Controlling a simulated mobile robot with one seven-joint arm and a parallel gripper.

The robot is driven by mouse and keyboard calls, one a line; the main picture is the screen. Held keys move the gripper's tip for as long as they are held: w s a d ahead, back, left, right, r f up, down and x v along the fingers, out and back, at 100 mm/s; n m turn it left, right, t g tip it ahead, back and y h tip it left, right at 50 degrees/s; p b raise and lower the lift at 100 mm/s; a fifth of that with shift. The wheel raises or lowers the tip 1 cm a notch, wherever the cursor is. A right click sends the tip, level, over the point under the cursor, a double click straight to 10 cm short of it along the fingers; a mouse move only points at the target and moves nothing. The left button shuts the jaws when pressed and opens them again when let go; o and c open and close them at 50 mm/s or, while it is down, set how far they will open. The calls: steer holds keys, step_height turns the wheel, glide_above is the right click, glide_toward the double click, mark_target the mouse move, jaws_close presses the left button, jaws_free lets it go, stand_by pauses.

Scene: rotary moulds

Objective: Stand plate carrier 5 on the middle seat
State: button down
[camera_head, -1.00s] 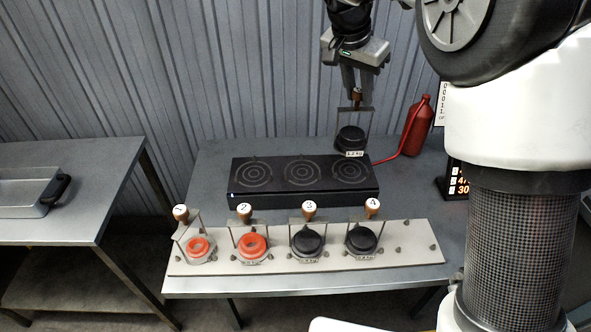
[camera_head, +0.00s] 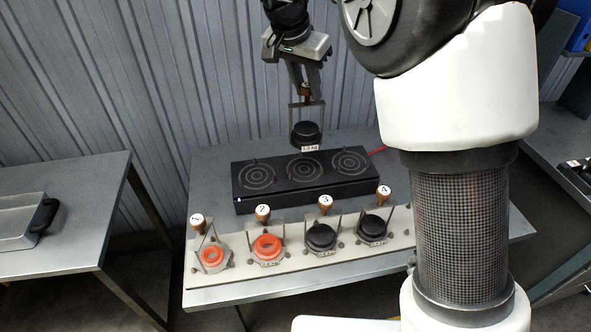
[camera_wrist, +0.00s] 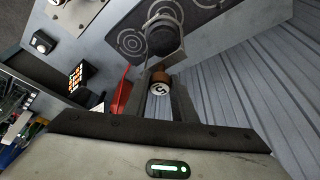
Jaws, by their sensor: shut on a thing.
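My gripper (camera_head: 305,92) is shut on the brown knob of plate carrier 5 (camera_head: 306,134), a metal frame with a dark round weight and a small label. The carrier hangs roughly upright in the air. In the wrist view its knob (camera_wrist: 159,88) shows a 5, between my fingers. The black block (camera_head: 290,199) has three ringed seats in a row. The middle seat (camera_head: 304,169) is empty and shows just below the carrier in the head view. In the wrist view the carrier's weight (camera_wrist: 161,38) partly covers the row of seats. The exact height gap cannot be told.
Carriers 1 (camera_head: 212,255) and 2 (camera_head: 267,247), with red weights, and 3 (camera_head: 320,238) and 4 (camera_head: 372,228), with dark weights, stand on a pale rack (camera_head: 215,282) in front. A red extinguisher (camera_wrist: 121,97) and a display (camera_wrist: 78,75) show in the wrist view.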

mark_target(307, 127)
steer(key=shift+a+f, duration=0.1)
steer(key=shift+f, duration=4.7)
steer(key=shift+f+b, duration=0.2)
steer(key=shift+b, duration=0.1)
steer(key=c, duration=1.5)
jaws_free()
steer(key=shift+f, duration=0.1)
steer(key=shift+o, duration=0.2)
